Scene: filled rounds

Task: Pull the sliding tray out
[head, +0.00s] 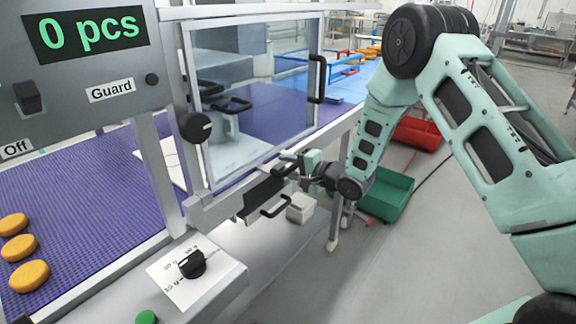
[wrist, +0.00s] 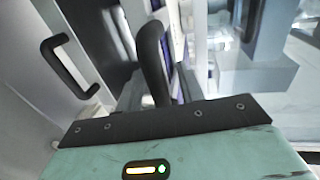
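The machine has a low front below its clear guard. A dark panel (head: 264,191) and a black bar handle (head: 276,207) show there in the head view; I cannot tell for sure which part is the sliding tray. My gripper (head: 293,166) is at this front, right of and above that handle. In the wrist view a black curved handle (wrist: 152,60) stands between my gripper's fingers (wrist: 160,88), which look apart with gaps beside it. Another black handle (wrist: 70,66) is on a pale panel at left. The fingertips are partly hidden.
The clear guard door (head: 255,85) stands above, with a vertical black handle (head: 317,79). A dial box (head: 195,275) is in front at left. Yellow rounds (head: 19,248) lie on the purple belt (head: 80,200). Green (head: 386,195) and red (head: 417,134) bins stand on the floor.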

